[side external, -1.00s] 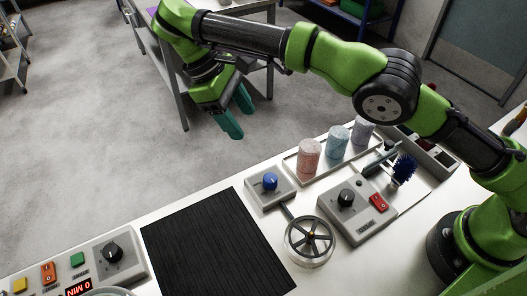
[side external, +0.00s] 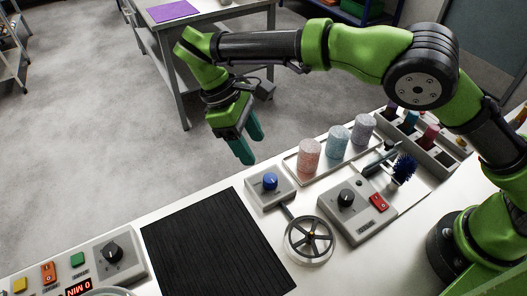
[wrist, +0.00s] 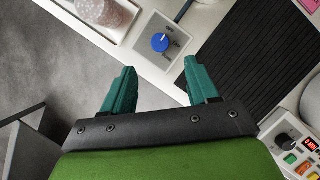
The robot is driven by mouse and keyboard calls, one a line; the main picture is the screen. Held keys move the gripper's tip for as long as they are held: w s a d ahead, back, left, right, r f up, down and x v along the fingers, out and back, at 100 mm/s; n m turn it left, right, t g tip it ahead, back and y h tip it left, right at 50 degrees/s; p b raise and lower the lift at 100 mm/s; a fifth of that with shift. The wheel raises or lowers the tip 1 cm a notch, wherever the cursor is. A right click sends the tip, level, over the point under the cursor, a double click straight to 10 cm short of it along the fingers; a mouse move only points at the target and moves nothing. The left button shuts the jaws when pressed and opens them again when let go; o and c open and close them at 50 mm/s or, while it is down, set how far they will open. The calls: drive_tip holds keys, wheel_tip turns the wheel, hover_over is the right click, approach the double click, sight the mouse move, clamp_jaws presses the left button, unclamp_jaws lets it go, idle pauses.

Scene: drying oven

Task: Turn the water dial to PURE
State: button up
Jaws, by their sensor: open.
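The water dial is a blue knob (side external: 270,181) on a small grey box (side external: 257,198) at the bench edge. In the wrist view the blue knob (wrist: 160,42) has small labels around it; one seems to read OFF and the lower one may read PURE. Which label it points to is hard to tell. My gripper (side external: 250,150) is open and empty, with teal fingers pointing down, above and beyond the box in the side view. In the wrist view the knob lies ahead of the two fingertips (wrist: 158,70), apart from them.
A tray with pink, blue and lilac cylinders (side external: 309,155) stands right of the dial box. A spoked wheel (side external: 310,240), a grey box with a black knob (side external: 346,197) and red switch, and a black mat (side external: 215,245) are nearby. A control panel (side external: 112,252) is at lower left.

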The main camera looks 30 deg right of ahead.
sight(270, 178)
drive_tip(key=x, duration=1)
drive_tip(key=c, duration=1)
